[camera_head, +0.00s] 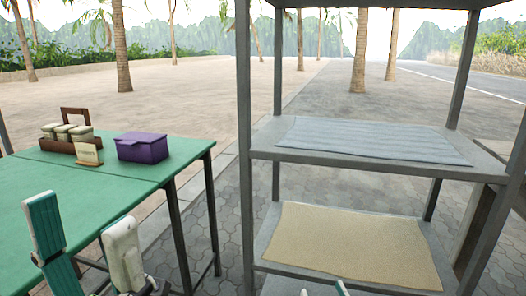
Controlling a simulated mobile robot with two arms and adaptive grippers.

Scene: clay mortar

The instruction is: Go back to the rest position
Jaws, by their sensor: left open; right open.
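My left gripper (83,213) is at the lower left, in front of the green table (120,185). Its two fingers, one teal-faced and one white, stand apart with nothing between them. My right gripper (322,291) shows only as small fingertips at the bottom edge, below the shelf rack; they stand apart and most of it is out of the frame. No held object is visible at either gripper.
The green table holds a purple box (142,147) and a brown caddy (66,141) with several jars. A grey metal rack (245,150) has a blue-grey mat (370,139) above and a tan mat (350,243) below; both mats look bare. A paved gap separates table and rack.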

